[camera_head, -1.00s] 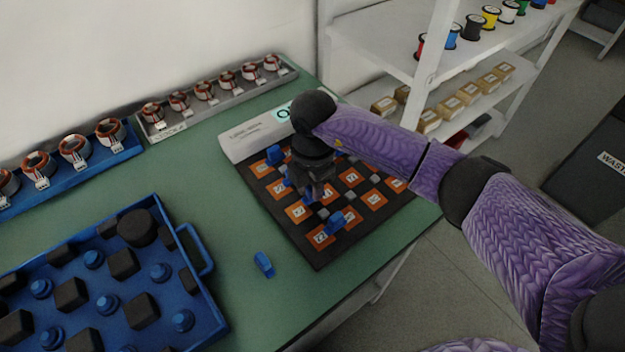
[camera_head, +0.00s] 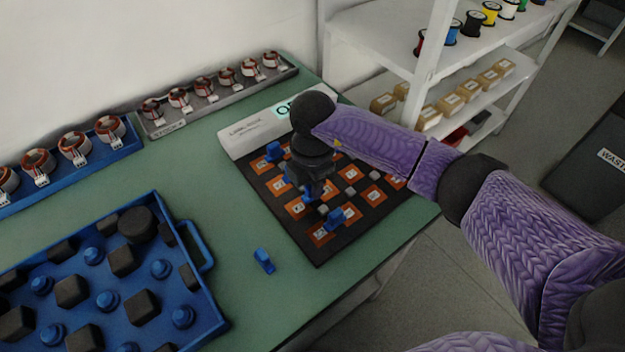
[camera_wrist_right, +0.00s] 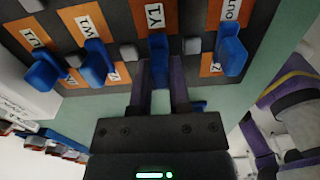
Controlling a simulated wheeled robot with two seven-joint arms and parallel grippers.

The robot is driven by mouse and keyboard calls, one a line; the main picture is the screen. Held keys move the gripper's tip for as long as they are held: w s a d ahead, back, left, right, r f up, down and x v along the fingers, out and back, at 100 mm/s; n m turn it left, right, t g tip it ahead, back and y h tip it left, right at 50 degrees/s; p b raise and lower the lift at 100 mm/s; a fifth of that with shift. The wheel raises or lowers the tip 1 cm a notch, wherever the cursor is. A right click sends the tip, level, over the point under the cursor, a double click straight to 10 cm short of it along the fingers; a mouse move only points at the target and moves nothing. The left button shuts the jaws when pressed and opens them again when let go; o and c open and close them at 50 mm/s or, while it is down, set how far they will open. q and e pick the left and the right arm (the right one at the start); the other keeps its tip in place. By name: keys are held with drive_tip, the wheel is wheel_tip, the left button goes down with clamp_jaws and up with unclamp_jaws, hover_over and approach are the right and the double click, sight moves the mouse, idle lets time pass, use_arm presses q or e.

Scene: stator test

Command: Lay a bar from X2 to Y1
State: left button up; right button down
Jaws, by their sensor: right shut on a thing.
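The dark board (camera_head: 280,222) with orange labelled squares lies on the green bench. My right gripper (camera_head: 313,196) is low over its middle and hides some squares. In the right wrist view the right gripper (camera_wrist_right: 161,75) is shut on a blue bar (camera_wrist_right: 158,46), held between both fingers beside an orange label (camera_wrist_right: 155,17) whose text I cannot read surely. Other blue bars are on the board, one near the back left (camera_head: 273,151) and one near the front (camera_head: 336,218). Whether the held bar touches the board is unclear. My left gripper is not in view.
A loose blue bar (camera_head: 263,261) lies on the bench (camera_head: 235,290) left of the board. A blue tray (camera_head: 205,300) with dark blocks and blue knobs stands at the left. Racks of wound stators (camera_head: 219,100) line the back, and a white shelf (camera_head: 400,65) stands behind the board.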

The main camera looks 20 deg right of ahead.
drive_tip(key=shift+f, duration=0.35)
drive_tip(key=c, duration=0.7)
unclamp_jaws()
drive_tip(key=shift+o, duration=1.1)
